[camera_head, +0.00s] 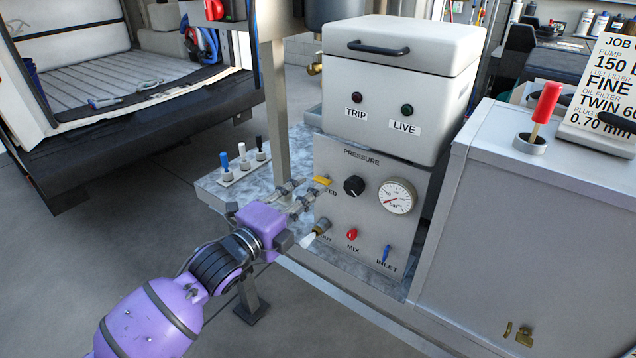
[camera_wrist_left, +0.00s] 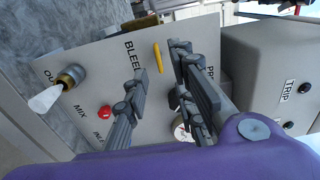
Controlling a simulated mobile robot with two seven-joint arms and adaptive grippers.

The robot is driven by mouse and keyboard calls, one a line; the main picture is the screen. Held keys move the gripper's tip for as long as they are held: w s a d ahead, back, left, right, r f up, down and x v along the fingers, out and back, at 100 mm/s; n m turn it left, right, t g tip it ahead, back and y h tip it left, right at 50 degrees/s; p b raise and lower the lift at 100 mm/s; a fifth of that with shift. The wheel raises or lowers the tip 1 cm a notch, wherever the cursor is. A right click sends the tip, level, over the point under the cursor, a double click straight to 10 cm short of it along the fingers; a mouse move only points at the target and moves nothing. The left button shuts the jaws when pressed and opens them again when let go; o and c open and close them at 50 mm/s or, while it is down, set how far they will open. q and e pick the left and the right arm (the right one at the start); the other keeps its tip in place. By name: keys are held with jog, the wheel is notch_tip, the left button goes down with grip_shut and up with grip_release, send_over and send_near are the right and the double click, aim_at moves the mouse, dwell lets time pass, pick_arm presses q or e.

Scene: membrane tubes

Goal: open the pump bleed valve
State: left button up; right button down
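The bleed valve's yellow lever (camera_head: 322,181) is on the upper left of the grey pump panel (camera_head: 357,216), roughly level in the head view. In the left wrist view the lever (camera_wrist_left: 157,56) lies ahead of the gap between my fingertips, beside the BLEED label (camera_wrist_left: 132,57). My left gripper (camera_head: 304,194) is open and empty, just left of the lever in the head view. In the wrist view its two fingers (camera_wrist_left: 161,66) stand apart. I cannot tell the exact gap to the lever. My right gripper is out of view.
The panel also carries a black pressure knob (camera_head: 354,186), a gauge (camera_head: 396,196), a brass outlet (camera_head: 321,226), a red mix knob (camera_head: 352,234) and a blue inlet lever (camera_head: 386,253). A metal post (camera_head: 275,110) stands close behind my gripper. A grey cabinet (camera_head: 520,230) is right.

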aim_at(320, 182)
pick_arm(q)
jog(key=x, duration=0.4)
jog(key=shift+w+a, duration=0.15)
jog(key=shift+w, duration=0.15)
jog(key=shift+w+d, duration=0.45)
grip_shut()
